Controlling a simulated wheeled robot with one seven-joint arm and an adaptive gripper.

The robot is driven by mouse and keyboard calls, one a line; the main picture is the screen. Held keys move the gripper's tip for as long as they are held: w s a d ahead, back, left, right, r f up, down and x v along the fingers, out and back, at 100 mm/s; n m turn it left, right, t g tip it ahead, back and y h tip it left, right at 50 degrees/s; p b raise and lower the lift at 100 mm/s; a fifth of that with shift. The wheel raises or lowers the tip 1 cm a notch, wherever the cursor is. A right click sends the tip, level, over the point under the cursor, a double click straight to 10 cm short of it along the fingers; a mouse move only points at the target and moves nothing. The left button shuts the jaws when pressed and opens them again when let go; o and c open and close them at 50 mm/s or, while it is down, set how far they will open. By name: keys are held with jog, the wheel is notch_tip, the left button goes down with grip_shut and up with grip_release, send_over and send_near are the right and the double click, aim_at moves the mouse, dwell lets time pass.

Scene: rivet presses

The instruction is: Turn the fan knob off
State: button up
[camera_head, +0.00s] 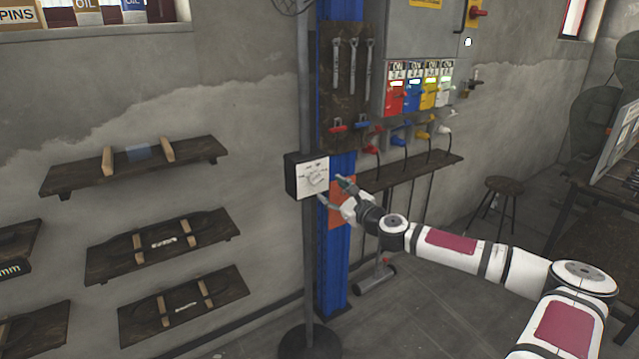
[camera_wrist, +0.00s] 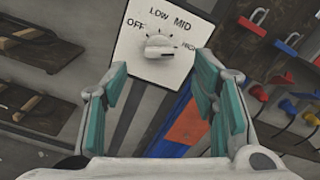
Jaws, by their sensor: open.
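The fan knob (camera_wrist: 159,46) is a white round dial on a white plate (camera_wrist: 136,60) marked OFF, LOW, MID and HIGH. The knob's exact setting is hard to tell. In the head view the knob (camera_head: 317,176) sits on the front of a dark control box (camera_head: 293,177) fixed to the fan's pole (camera_head: 307,240). My gripper (camera_head: 333,189) is just right of and in front of the box. In the wrist view my gripper (camera_wrist: 163,85) is open, with its teal-padded fingers apart below the knob and nothing between them. The fingers do not appear to touch the knob.
A blue post (camera_head: 333,270) stands behind the pole. Wall shelves (camera_head: 165,243) are at left. Red, blue, yellow and white switches (camera_head: 418,95) with hanging cables are at right above a narrow ledge (camera_head: 420,172). A stool (camera_head: 504,186) stands further right.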

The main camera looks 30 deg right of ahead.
aim_at(319, 181)
jog(key=w, duration=0.7)
jog(key=shift+w+a, duration=0.15)
jog(key=shift+c, duration=0.3)
jog(key=c, duration=1.1)
